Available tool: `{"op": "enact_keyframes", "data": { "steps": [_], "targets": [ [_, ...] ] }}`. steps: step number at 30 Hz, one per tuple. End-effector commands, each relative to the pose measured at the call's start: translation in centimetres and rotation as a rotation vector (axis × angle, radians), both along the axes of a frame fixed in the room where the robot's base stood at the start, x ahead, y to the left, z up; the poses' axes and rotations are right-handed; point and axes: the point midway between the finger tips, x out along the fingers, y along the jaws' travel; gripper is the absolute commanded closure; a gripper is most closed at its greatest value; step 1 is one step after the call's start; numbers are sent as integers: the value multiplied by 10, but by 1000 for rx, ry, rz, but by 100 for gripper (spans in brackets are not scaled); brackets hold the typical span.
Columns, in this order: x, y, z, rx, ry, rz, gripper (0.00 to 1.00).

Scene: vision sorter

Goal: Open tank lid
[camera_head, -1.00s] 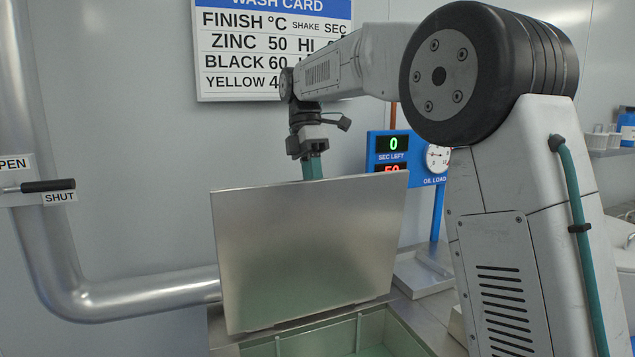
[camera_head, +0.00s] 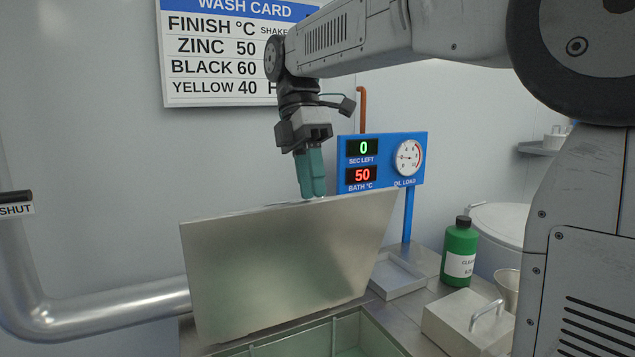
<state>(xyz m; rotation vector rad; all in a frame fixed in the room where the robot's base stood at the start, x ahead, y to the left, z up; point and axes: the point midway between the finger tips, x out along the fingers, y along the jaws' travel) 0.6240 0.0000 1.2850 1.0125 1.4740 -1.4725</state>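The tank lid (camera_head: 285,265) is a flat grey metal plate, tilted up steeply with its broad face toward me. The tank (camera_head: 322,340) shows its pale green inside below the lid, at the bottom of the picture. My gripper (camera_head: 311,194) points down at the lid's upper edge, with its green fingers close together. The fingertips are at or just behind that edge, and whether they touch or hold it cannot be made out. The lid's far side is hidden.
A blue panel (camera_head: 382,160) reads 0 sec left and 50 bath °C. A white tray (camera_head: 397,276), a green bottle (camera_head: 459,252) and a metal box with a handle (camera_head: 468,322) stand right of the tank. A thick pipe (camera_head: 110,312) runs along the left.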

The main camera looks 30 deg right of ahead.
Motion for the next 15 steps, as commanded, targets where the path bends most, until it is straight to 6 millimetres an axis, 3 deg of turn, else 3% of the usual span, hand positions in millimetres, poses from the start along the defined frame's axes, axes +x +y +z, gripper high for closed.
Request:
{"op": "enact_keyframes", "data": {
  "steps": [6,15],
  "targets": [
    [-24,0,2,0,0,0,67],
    [-27,0,2,0,0,0,67]
  ]
}}
